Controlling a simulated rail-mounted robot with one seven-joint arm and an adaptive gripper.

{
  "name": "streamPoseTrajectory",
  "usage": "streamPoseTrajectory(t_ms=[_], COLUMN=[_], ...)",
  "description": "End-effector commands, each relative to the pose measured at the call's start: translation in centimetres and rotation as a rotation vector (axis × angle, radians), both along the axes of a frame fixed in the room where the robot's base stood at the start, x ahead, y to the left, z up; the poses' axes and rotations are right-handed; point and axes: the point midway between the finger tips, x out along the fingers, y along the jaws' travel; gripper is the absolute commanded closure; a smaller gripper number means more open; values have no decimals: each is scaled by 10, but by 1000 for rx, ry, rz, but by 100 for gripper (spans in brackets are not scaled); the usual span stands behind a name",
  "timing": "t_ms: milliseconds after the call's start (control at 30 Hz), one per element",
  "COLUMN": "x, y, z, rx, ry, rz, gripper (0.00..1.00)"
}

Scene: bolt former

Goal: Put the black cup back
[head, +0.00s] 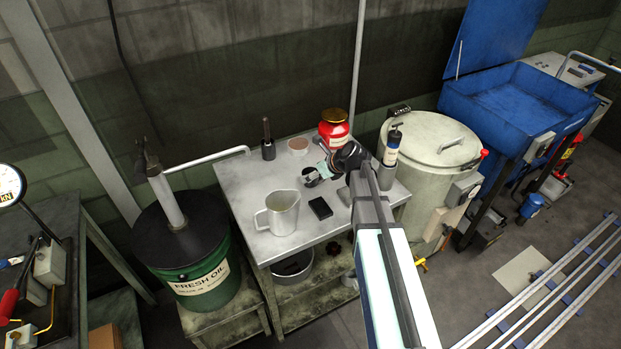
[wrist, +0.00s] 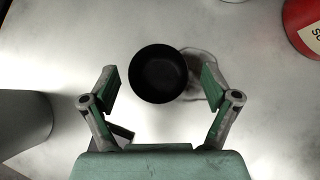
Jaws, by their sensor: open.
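The black cup (wrist: 158,73) shows in the wrist view as a dark round shape seen from above, over the grey tabletop. My gripper (wrist: 160,80) is open, with one finger to the left of the cup and one to the right, and a gap on each side. How far the fingertips are above it I cannot tell. In the head view my gripper (head: 312,174) is over the metal table (head: 243,184), and I cannot make out the cup there. A pale, wrinkled patch lies just right of the cup in the wrist view.
A grey pitcher (head: 284,213) stands to the left, with a small black block (head: 320,208) beside it. A red container (head: 333,129), a small bowl (head: 298,145) and a dark handled item (head: 267,148) stand at the back. A green oil drum (head: 199,275) is left of the table.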

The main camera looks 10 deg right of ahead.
Motion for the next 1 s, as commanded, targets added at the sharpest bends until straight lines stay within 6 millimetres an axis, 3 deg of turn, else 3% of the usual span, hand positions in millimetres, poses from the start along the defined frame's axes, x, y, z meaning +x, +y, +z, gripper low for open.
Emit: streamPoseTrajectory(t_ms=[300, 567, 733, 767, 867, 900, 1000], x=[21, 21, 21, 21, 21, 21, 21], y=[18, 19, 19, 19, 19, 19, 19], z=[-27, -30, -30, -30, -30, -30, -30], rx=[-1, -1, 0, 0, 0, 0, 0], ry=[1, 0, 0, 0, 0, 0, 0], rz=[1, -1, 0, 0, 0, 0, 0], gripper=[13, 13, 73, 78, 78, 84, 84])
